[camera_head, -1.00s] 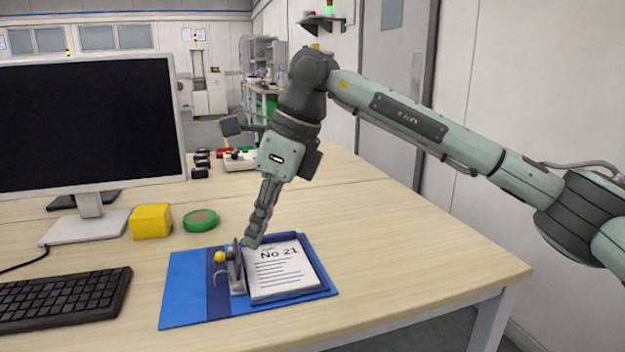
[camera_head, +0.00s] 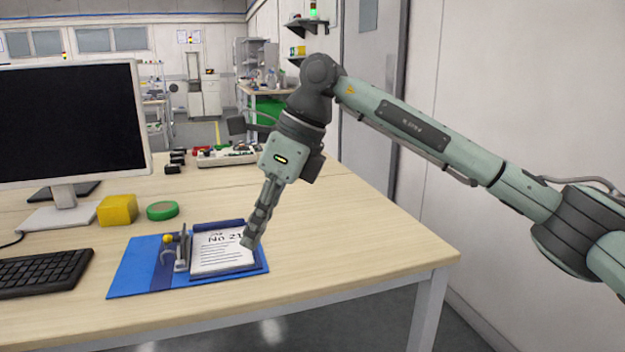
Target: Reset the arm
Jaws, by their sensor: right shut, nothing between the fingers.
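My right arm comes in from the right side of the view. Its gripper (camera_head: 250,241) points down, shut and empty, in front of the right part of the blue binder in the picture. The open blue binder (camera_head: 133,268) lies on the desk with a white page (camera_head: 222,259) marked "No 21". Its metal clip (camera_head: 182,252) stands up at the page's left edge. Whether the fingertips touch the page cannot be told. My left gripper is not in view.
The wooden desk (camera_head: 340,230) carries a monitor (camera_head: 70,122), a keyboard (camera_head: 45,270), a yellow block (camera_head: 117,210) and a green tape roll (camera_head: 162,210). A white device (camera_head: 228,157) stands further back. The desk's right side is clear; a wall stands beyond.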

